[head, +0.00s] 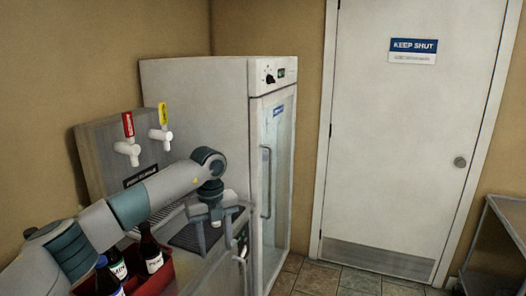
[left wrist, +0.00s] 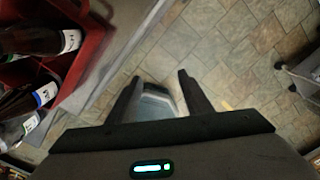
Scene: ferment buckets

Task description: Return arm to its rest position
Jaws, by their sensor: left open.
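My left arm (head: 130,208) reaches in from the left in the head view, in front of the tap unit. My left gripper (head: 208,238) hangs at its end, pointing down, near the front edge of the counter. In the left wrist view the two fingers of the left gripper (left wrist: 160,92) are spread apart. Nothing is held between them; a pale blue-grey surface and the tiled floor show beyond. My right gripper is in neither view.
A red crate (head: 166,272) with several dark bottles (head: 149,250) stands beside my arm. Behind are the tap unit (head: 100,146) and a tall glass-door fridge (head: 190,95). A shut white door (head: 405,130) and a grey cart (head: 508,215) are right. The tiled floor (head: 345,281) between is clear.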

